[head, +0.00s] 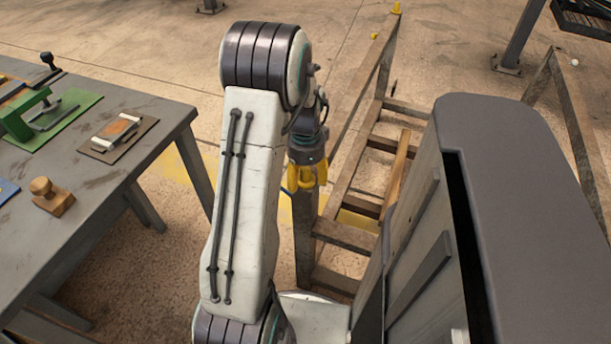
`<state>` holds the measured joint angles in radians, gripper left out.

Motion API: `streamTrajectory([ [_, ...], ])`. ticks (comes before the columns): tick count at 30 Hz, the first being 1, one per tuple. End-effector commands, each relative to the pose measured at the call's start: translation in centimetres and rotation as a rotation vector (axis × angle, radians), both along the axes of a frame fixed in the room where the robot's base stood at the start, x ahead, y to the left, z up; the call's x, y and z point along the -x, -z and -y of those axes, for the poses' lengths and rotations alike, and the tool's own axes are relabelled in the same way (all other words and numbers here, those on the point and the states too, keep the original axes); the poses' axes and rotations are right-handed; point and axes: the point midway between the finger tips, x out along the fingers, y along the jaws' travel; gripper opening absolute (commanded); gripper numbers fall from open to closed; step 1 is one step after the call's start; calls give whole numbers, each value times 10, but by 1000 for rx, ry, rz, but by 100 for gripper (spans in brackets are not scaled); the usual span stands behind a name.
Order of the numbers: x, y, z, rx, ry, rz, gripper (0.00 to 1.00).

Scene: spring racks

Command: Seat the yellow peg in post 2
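My gripper (305,186) hangs at the end of my white arm, pointing down, in the middle of the head view. Yellow parts show at its lower end. I cannot tell whether they are its fingers, a held yellow peg, or both, nor how far it is open. It appears over or just in front of the near left upright of a wooden rack (331,231). That upright's top is hidden behind the gripper. A yellow peg-like piece (396,8) stands on the rack's far end, and a smaller yellow spot (374,36) shows beside it. No post numbers are readable.
A grey table (100,195) on the left holds a green clamp-like tool (22,118), a small board (118,138) and a wooden knob block (52,197). A second rack (580,125) stands right, with a white ball (574,62) on it. Concrete floor between table and rack is clear.

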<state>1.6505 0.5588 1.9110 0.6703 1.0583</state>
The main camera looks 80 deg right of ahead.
Motion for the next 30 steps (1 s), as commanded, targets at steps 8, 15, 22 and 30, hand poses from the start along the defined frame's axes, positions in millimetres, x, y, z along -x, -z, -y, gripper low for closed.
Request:
streamTrajectory([
  [8, 0, 0, 0, -1, 0, 0, 73],
  [15, 0, -7, 0, 1, 0, 0, 73],
  [22, 0, -41, 1, 6, 0, -1, 73],
  [30, 0, -86, 1, 4, 0, -1, 73],
])
